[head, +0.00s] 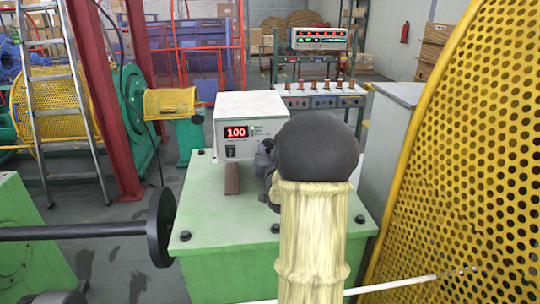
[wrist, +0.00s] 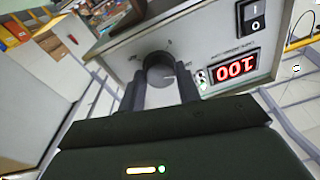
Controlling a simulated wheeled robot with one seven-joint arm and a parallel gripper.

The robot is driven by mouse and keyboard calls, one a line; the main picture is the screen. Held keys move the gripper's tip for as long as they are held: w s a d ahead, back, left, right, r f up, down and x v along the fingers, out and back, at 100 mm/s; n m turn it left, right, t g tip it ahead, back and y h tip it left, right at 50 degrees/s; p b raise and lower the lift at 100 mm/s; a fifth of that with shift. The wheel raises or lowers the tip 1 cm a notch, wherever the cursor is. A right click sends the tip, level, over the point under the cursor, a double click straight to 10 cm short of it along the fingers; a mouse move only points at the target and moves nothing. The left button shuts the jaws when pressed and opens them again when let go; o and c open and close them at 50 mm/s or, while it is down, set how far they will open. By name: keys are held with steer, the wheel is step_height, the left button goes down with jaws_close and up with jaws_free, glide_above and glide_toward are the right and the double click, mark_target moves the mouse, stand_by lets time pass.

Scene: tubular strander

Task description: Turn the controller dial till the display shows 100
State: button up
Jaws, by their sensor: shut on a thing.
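The controller (head: 252,112) is a white box on a green machine top, with a red display (head: 236,132) that reads 100. In the wrist view the display (wrist: 236,68) appears upside down and also reads 100. The black dial (wrist: 158,66) is on the controller's front panel, left of the display in that view. My gripper (wrist: 160,88) has its two dark fingers on either side of the dial, shut on it. In the head view my arm hides the dial, and only part of my gripper (head: 266,158) shows at the controller's front right.
The green machine top (head: 205,225) is mostly clear, with bolts at its edges. A yellow perforated guard (head: 470,160) stands close on the right. A black-ended shaft (head: 160,222) is at left. A grey cabinet (head: 400,95) stands behind my arm.

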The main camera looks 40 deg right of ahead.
steer(key=shift+f, duration=0.15)
steer(key=o, duration=1)
steer(key=shift+b+v, duration=4.55)
steer(key=shift+v, duration=4.2)
